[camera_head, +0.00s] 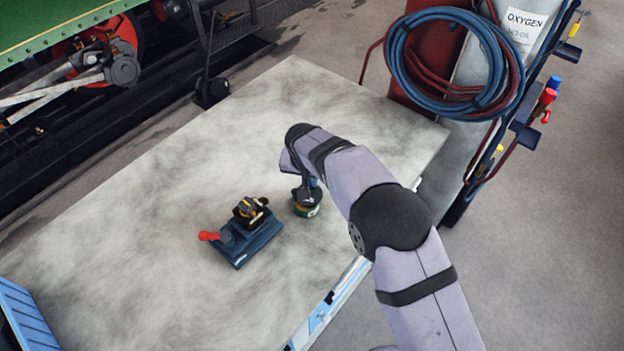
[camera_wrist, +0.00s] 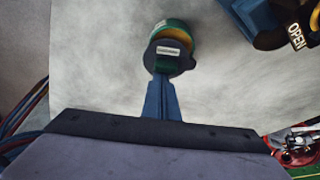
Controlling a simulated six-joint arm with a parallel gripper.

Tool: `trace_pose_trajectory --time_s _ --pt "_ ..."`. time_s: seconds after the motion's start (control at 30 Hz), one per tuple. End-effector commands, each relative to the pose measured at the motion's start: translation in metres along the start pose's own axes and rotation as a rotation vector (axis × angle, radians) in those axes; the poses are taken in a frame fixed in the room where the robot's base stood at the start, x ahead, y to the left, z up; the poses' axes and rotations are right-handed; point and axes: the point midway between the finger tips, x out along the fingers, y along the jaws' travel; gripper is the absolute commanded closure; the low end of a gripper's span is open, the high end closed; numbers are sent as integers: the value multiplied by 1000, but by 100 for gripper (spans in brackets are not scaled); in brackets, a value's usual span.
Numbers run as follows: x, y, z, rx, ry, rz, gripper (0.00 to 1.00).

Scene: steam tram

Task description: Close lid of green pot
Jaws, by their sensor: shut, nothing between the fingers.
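The small green pot (camera_head: 306,210) with a yellowish band stands on the pale tabletop, near the middle of the head view. It also shows at the top of the wrist view (camera_wrist: 179,28). A dark round part with a pale label (camera_wrist: 153,60), apparently its lid, lies between the pot and my fingers in the wrist view; I cannot tell its exact tilt. My gripper (camera_wrist: 162,82) is shut and empty, with its blue fingertips right at the lid's near edge; I cannot tell whether they touch. In the head view my arm partly hides the gripper and the pot's top.
A dark blue device (camera_head: 258,243) with a red handle stands left of the pot; its OPEN sign (camera_wrist: 297,36) shows in the wrist view. The stone tabletop (camera_head: 130,220) is otherwise mostly clear. Gas cylinders with coiled hoses (camera_head: 455,65) stand beyond the far right edge.

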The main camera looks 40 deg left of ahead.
Motion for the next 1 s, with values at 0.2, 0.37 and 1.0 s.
trace_pose_trajectory --time_s 0.2,0.37,1.0 --pt "0 0 2 40 1 13 100" --pt "0 0 3 59 1 20 100" --pt "-3 0 17 348 2 121 100"
